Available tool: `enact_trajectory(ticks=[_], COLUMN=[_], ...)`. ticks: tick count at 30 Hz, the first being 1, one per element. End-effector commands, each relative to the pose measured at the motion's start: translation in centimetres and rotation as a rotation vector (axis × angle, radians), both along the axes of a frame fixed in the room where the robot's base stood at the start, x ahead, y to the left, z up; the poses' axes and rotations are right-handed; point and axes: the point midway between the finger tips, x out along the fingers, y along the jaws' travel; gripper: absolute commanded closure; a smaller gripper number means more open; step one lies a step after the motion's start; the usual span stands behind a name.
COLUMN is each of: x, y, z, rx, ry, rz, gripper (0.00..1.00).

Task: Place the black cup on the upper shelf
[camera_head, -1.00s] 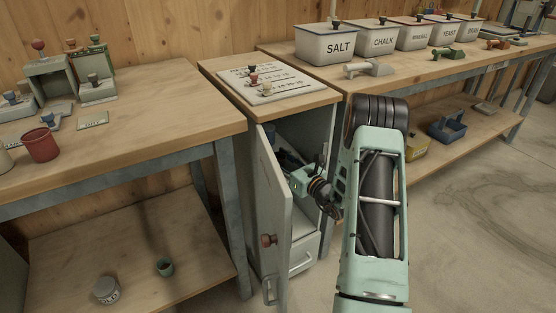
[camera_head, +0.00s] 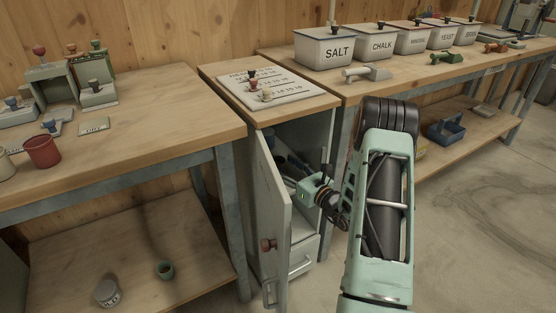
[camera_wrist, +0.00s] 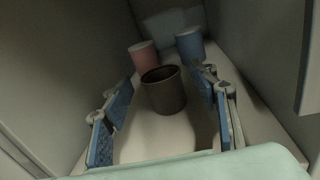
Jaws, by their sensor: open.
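The black cup (camera_wrist: 163,91) stands upright inside the narrow cabinet, nearest me of three cups in the wrist view. My gripper (camera_wrist: 166,86) is open, with its blue finger pads to the left and right of the cup's near side. The cup is not held. A pink cup (camera_wrist: 145,56) and a blue cup (camera_wrist: 189,46) stand behind it. In the head view my gripper is at the opening of the cabinet (camera_head: 322,150), its fingers partly hidden. I cannot clearly tell which shelf the cups stand on or make out the upper shelf.
The cabinet door (camera_head: 272,215) is swung open, left of my wrist. Cabinet walls are close on both sides in the wrist view. A drawer (camera_head: 303,258) is below the opening.

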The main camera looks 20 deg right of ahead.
Motion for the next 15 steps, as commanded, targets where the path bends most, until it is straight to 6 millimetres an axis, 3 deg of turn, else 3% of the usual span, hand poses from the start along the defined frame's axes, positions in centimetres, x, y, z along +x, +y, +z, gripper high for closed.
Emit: enact_trajectory(ticks=[3,9,15], x=[-2.7,-6.3,-8.1], y=[-1.1,-2.2,-2.8], z=[0.3,0.2,0.1], rx=[0.002,0.003,0.001], ry=[0.004,0.002,0.001], rz=[-0.004,-0.003,-0.002], gripper=[0.46,0.46,0.46])
